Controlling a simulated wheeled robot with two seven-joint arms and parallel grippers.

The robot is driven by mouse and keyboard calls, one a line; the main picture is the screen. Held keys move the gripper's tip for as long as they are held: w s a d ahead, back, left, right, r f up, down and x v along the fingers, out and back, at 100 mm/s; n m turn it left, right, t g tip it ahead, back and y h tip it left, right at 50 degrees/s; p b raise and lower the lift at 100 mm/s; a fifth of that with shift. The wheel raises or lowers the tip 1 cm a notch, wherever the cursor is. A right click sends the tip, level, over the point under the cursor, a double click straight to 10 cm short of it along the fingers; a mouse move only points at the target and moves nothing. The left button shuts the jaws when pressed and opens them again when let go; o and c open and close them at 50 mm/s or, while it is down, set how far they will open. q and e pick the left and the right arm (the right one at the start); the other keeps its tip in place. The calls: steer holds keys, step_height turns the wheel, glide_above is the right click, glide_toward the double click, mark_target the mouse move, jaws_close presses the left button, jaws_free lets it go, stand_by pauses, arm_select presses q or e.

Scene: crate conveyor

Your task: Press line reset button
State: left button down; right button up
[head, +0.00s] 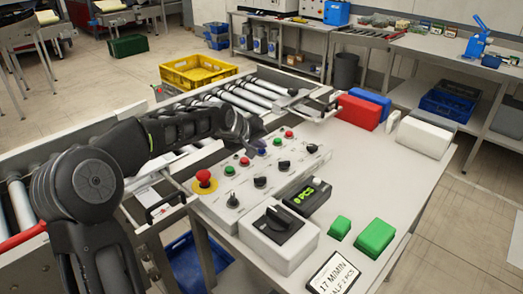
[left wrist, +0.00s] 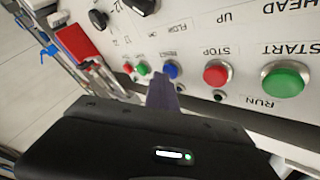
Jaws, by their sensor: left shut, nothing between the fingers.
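The grey control panel (head: 236,185) stands on the table beside the roller conveyor. A small blue button (left wrist: 171,69) sits in its button row, with a small upside-down label beside it that looks like RESET; the button also shows in the head view (head: 262,151). My left gripper (head: 258,141) is shut and empty over the far row of the panel. In the left wrist view its fingertips (left wrist: 163,84) are just beside and below the blue button; I cannot tell whether they touch it. My right gripper is not in view.
A red STOP button (left wrist: 217,74) and a green START button (left wrist: 286,79) are close by in the same row. A red emergency knob (head: 204,179) and several black selector knobs stand up from the panel. A rotary switch box (head: 278,240) stands in front.

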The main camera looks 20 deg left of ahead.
mark_target(260, 152)
arm_select(q)
steer(key=shift+f, duration=0.1)
stand_by(0.3)
steer(key=shift+r+p, duration=0.5)
steer(key=shift+r, duration=0.35)
steer(key=shift+r, duration=0.1)
steer(key=shift+r+p, duration=1.65)
steer(key=shift+r, duration=0.75)
